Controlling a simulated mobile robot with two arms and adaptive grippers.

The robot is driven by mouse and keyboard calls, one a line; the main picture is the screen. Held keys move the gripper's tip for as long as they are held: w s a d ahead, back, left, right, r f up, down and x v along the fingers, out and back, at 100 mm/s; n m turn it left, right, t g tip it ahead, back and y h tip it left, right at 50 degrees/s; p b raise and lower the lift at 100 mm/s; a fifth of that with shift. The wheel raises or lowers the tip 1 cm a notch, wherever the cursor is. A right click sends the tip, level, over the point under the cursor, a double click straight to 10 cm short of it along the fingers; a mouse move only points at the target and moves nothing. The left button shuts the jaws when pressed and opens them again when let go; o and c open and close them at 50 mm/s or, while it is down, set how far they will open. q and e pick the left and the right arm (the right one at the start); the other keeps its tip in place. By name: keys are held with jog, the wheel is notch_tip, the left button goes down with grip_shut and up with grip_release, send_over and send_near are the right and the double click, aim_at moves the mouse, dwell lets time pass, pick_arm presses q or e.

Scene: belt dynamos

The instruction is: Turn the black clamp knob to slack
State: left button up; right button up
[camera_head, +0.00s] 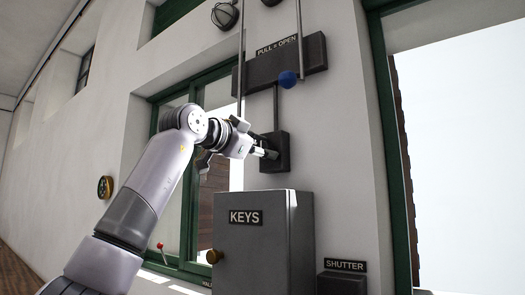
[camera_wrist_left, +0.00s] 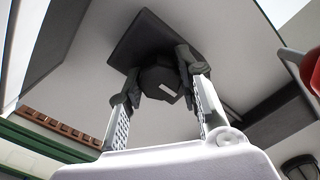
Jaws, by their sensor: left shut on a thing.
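The black clamp knob (camera_wrist_left: 158,84) shows in the left wrist view, with a small white mark on its face. It stands out from a dark square plate (camera_wrist_left: 143,28). My left gripper (camera_wrist_left: 160,82) has one finger on each side of the knob and is shut on it. In the head view, my left gripper (camera_head: 262,153) reaches the dark plate (camera_head: 281,150) on the wall from the left. The knob is mostly hidden by the fingers there. My right gripper is not in view.
A grey KEYS cabinet (camera_head: 262,265) stands below the gripper. Above is a dark PULL = OPEN box (camera_head: 262,70) with a blue ball (camera_head: 288,79) close by. A SHUTTER box (camera_head: 343,283) is at lower right. A red rounded thing (camera_wrist_left: 312,70) shows at the wrist view's right edge.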

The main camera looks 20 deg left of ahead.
pick_arm(q)
jog(key=shift+w+f, duration=0.1)
jog(key=shift+f, duration=0.15)
jog(key=o, duration=1.1)
jog(key=shift+r, duration=0.1)
jog(key=shift+o, duration=0.2)
jog(key=shift+s+a+r, duration=0.1)
jog(key=shift+s, duration=0.1)
jog(key=v, duration=1.1)
jog(key=shift+s, duration=0.4)
jog(key=shift+a, duration=0.1)
